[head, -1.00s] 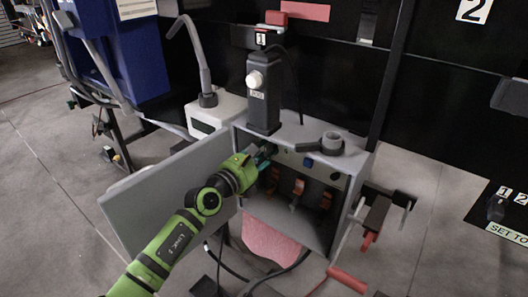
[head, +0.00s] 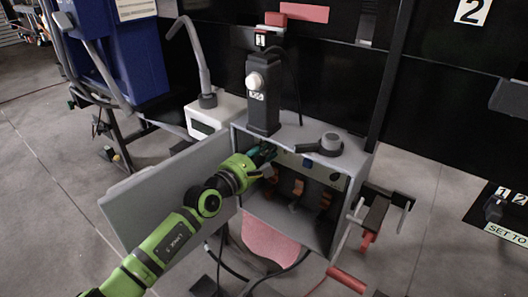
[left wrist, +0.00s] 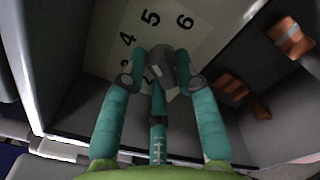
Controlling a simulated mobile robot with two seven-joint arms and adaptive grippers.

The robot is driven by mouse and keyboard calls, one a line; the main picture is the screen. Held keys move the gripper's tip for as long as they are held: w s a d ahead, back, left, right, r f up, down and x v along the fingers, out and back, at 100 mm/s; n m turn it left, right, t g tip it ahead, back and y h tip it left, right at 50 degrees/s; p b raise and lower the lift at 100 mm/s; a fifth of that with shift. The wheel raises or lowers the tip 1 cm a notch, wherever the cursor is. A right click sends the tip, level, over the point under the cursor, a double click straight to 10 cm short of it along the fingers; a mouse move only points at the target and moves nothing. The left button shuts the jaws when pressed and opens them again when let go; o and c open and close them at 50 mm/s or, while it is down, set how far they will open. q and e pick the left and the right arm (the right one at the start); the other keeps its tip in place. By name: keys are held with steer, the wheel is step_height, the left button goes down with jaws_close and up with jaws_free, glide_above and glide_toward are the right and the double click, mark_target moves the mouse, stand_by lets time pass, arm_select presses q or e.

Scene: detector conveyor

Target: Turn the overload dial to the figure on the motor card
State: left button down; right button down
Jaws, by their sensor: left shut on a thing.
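The overload dial (left wrist: 157,68) is a dark grey knob with a pale mark, in the middle of the left wrist view. It sits on a pale scale plate (left wrist: 100,43) with figures, of which 4, 5 and 6 can be read. In the head view my left gripper (head: 262,155) reaches into the upper left of the open grey box (head: 343,200) and hides the dial. I cannot make out a motor card for certain. My right gripper is not in view.
The box door (head: 165,195) hangs open to the left, beside my left arm. Orange-brown parts (head: 298,187) sit lower inside the box. A black post with a white knob (head: 255,81) and a grey ring-shaped part (head: 330,142) stand on top.

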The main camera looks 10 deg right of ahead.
arm_select(q)
steer(key=shift+w+a+r+m, duration=0.15)
steer(key=shift+r+m, duration=0.1)
steer(key=shift+m, duration=0.05)
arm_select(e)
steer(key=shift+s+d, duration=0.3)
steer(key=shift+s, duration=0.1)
arm_select(q)
steer(key=c, duration=1)
jaws_free()
steer(key=shift+c, duration=0.2)
steer(key=shift+f, duration=0.1)
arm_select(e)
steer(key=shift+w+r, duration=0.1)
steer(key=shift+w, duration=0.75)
